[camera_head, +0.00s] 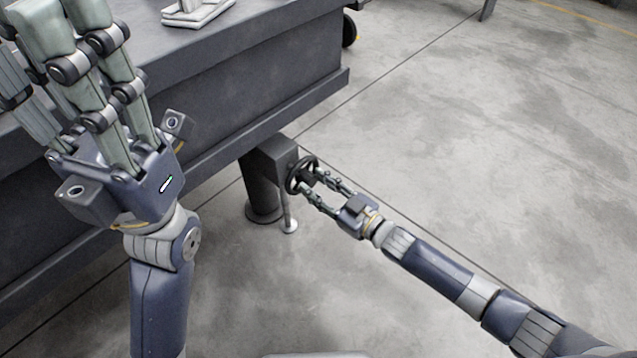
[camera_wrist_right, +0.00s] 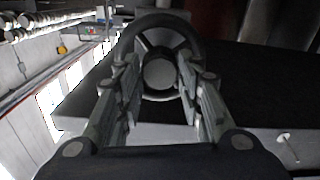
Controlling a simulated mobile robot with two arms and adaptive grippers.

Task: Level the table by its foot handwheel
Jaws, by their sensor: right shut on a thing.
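The grey table (camera_head: 245,100) runs across the upper left of the head view. Under its near corner is a dark leg (camera_head: 261,190) and a thin screw foot with a pale round pad (camera_head: 289,226). The dark handwheel (camera_head: 292,182) faces right on a block beside the leg. My right gripper (camera_head: 317,186) is shut on the handwheel, reaching it from the lower right. In the right wrist view the wheel's rim (camera_wrist_right: 160,18) and hub show between the two finger sides. My left gripper (camera_head: 85,75) is raised, fingers upward, in front of the table; its fingertips are partly cut off.
A pale object (camera_head: 198,12) lies on the table top near the back. A black caster wheel (camera_head: 349,30) shows beyond the table. The concrete floor (camera_head: 480,130) to the right is clear.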

